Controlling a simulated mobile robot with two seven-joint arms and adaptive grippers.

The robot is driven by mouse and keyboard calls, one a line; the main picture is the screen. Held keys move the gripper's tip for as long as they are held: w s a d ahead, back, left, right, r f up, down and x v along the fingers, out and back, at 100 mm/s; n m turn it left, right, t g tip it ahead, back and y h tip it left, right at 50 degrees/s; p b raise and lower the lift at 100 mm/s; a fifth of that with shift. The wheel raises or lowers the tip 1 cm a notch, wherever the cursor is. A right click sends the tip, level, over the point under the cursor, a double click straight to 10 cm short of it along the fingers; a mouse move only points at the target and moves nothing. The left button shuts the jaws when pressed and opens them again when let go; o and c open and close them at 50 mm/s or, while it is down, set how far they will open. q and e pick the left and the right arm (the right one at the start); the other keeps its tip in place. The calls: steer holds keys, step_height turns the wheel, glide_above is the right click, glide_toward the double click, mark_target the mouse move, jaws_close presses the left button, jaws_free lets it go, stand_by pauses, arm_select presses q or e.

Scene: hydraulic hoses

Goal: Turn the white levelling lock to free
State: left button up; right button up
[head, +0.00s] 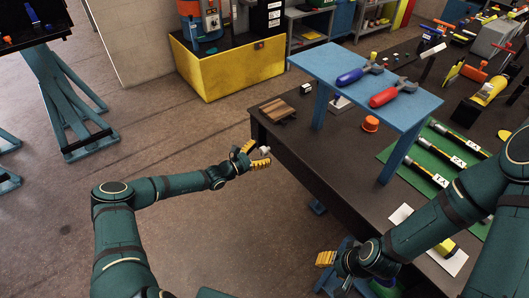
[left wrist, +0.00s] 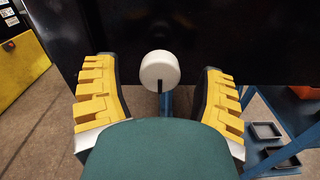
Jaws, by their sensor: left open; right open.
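The white levelling lock (left wrist: 160,71) is a round white knob on the dark side of the workbench. A short dark mark shows at its lower edge, pointing down. In the left wrist view my left gripper (left wrist: 160,100) is open, with one yellow ribbed finger on each side of the knob and a gap on both sides. In the head view my left gripper (head: 254,156) is at the bench's near left edge, and the knob (head: 265,151) shows small by its fingers. My right gripper (head: 328,259) is low beside the bench's front, partly hidden by its own arm.
The dark workbench (head: 290,147) carries a blue raised stand (head: 420,103) with blue-handled and red-handled tools, an orange cap (head: 370,124), a wooden block (head: 277,111) and hoses on a green mat (head: 395,163).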

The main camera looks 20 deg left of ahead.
arm_select(q)
steer(key=shift+x, duration=0.95)
steer(key=c, duration=1.2)
